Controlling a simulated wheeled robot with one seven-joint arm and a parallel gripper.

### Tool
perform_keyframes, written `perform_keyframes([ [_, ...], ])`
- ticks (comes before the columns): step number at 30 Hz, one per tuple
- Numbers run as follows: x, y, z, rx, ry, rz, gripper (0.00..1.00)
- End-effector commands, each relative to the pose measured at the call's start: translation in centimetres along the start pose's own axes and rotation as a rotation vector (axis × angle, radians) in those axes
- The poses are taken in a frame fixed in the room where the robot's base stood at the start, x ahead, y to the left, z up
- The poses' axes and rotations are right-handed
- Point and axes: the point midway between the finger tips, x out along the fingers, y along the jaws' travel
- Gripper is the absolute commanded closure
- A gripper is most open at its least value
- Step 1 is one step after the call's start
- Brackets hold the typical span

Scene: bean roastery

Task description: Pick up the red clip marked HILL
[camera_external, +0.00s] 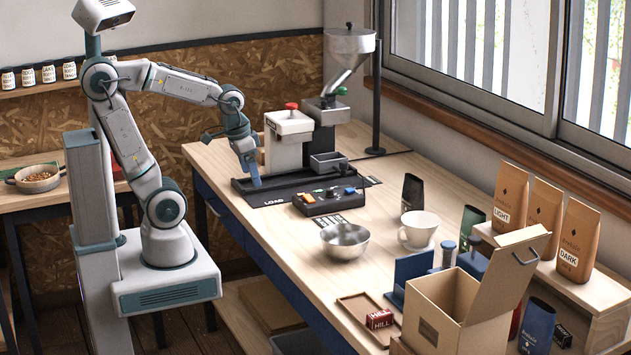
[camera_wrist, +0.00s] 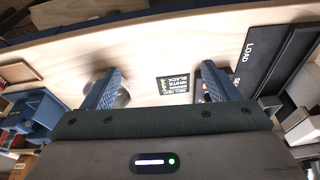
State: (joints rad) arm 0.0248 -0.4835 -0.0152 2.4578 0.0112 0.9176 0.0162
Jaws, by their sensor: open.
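The red clip marked HILL (camera_external: 380,319) sits at the front right of a shallow brown tray (camera_external: 352,309), on the near end of the bench, just left of the open cardboard box. My gripper (camera_external: 252,180) is far from it, above the far end of the bench by the black LOAD tray. In the wrist view my gripper (camera_wrist: 162,82) has its two blue fingers wide apart with nothing between them.
The open cardboard box (camera_external: 441,303) stands close right of the clip. A metal bowl (camera_external: 345,241), white cup (camera_external: 418,229) and blue stand (camera_external: 408,272) lie behind the tray. A button panel (camera_external: 329,199) and roaster (camera_external: 289,138) are near my gripper. The bench's front-left strip is clear.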

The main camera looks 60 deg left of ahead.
Motion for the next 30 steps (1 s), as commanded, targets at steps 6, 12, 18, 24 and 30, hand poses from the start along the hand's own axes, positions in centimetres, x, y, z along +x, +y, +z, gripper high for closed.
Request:
perform_keyframes([
  [6, -1.3, 5.0, -6.9, 0.273, -0.044, -0.006, 0.18],
  [12, -1.5, 12.2, -12.6, 0.548, -0.078, 0.004, 0.18],
  [18, -0.8, 21.2, -16.3, 0.813, -0.106, 0.03, 0.18],
  [24, 0.5, 31.0, -17.5, 1.061, -0.13, 0.074, 0.18],
  [30, 2.4, 40.7, -16.5, 1.284, -0.154, 0.131, 0.18],
])
